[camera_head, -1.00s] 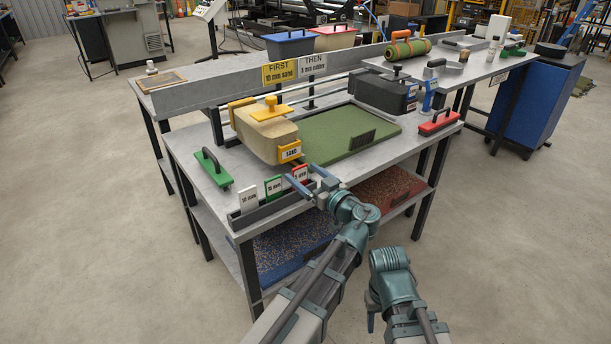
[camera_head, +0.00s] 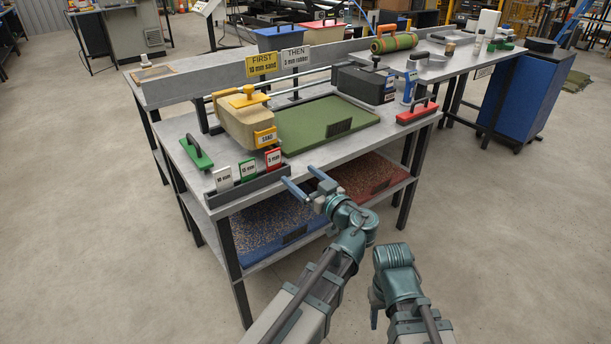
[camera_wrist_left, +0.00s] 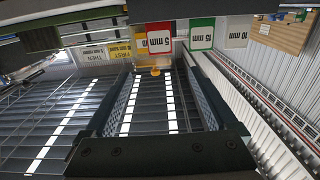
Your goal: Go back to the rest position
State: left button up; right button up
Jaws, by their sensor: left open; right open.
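My left gripper (camera_head: 304,178) is open and empty, in the air just off the bench's front edge, right of the thickness cards. In the left wrist view its two fingers (camera_wrist_left: 160,100) are spread with nothing between them. My right gripper (camera_head: 375,306) is low at the right, clear of the bench; its jaws are mostly hidden by its own wrist. The red 5 mm card (camera_head: 273,158), green 15 mm card (camera_head: 248,169) and white 10 mm card (camera_head: 223,179) stand in a dark rack at the bench front. They also show in the left wrist view, the red card (camera_wrist_left: 159,42) nearest the fingers.
The grey bench (camera_head: 330,155) carries a yellow-lidded sand box (camera_head: 245,122), a green turf mat (camera_head: 315,122), a black box (camera_head: 362,83) and red (camera_head: 417,114) and green (camera_head: 197,152) handled tools. Blue and red trays lie on the lower shelf. Floor at right (camera_head: 500,240) is free.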

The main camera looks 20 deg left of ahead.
pick_arm(q)
jog(key=s+a+f+m+g+h, duration=0.2)
jog(key=s+f+g+h, duration=0.15)
jog(key=f, duration=0.45)
jog(key=s+a+f+m+g+h, duration=0.2)
jog(key=s+a+f+g, duration=0.15)
jog(key=f, duration=0.35)
jog(key=s+d+f+m+g+h, duration=0.3)
jog(key=s+d+f+m+h, duration=0.35)
jog(key=s+d+h, duration=0.2)
jog(key=s+d+r+m+p, duration=0.1)
jog(key=d+r+p, duration=0.2)
jog(key=r+p, duration=0.5)
jog(key=s+d+r+m+p, duration=0.1)
jog(key=d+r+p, duration=0.3)
jog(key=r+p, duration=0.4)
jog(key=s+d+r+m+g+y+p, duration=0.1)
jog(key=s+d+r+p, duration=0.2)
jog(key=r+p, duration=0.5)
jog(key=shift+s+d+r+m+p, duration=0.15)
jog(key=shift+d+m+p, duration=0.2)
jog(key=shift+d, duration=0.4)
